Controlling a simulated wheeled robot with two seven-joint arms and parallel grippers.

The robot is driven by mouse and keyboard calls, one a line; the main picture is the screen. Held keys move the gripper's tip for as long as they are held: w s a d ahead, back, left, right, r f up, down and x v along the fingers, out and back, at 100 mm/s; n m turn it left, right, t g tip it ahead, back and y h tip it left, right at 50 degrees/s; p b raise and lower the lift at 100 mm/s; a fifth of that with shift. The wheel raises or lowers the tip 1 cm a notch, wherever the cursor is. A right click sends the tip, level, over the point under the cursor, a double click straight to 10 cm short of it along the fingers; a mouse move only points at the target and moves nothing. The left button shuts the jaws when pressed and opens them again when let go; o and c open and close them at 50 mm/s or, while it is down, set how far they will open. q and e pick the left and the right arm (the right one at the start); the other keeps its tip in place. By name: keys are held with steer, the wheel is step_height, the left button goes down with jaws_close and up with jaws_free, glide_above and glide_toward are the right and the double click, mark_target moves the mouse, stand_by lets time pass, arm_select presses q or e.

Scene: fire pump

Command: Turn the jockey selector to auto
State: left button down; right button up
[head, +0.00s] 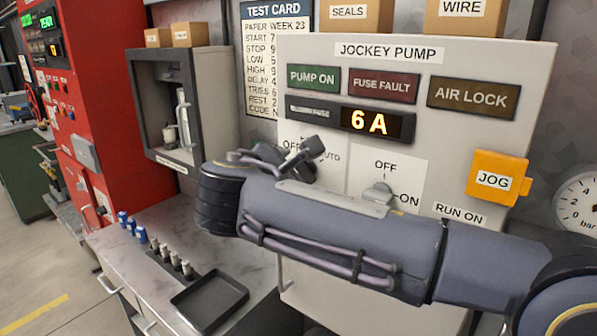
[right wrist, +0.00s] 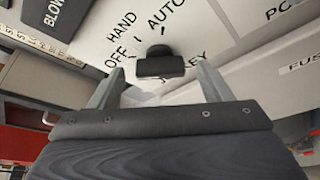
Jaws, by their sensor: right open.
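The jockey selector (right wrist: 160,64) is a black knob with a bar-shaped grip on the white label plate, in the right wrist view. HAND, OFF and AUTO are printed around it. Which label it points to is hard to tell. My right gripper (right wrist: 163,80) is open, with one grey finger on each side of the knob. I cannot tell whether either finger touches it. In the head view my right gripper (head: 295,160) is at the jockey pump panel (head: 460,65), by the OFF and AUTO labels, largely hiding the selector. My left gripper is not in view.
A second switch (head: 378,194) marked OFF and ON sits close to the right, just above my forearm. An orange JOG cover (head: 497,178) sticks out farther right. A black tray (head: 209,300) and small parts lie on the counter below. A red cabinet (head: 120,90) stands left.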

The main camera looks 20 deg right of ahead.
steer(key=shift+w+d+f, duration=0.1)
steer(key=shift+w+d, duration=0.1)
steer(key=shift+w, duration=0.1)
steer(key=c, duration=1)
steer(key=shift+f, duration=0.1)
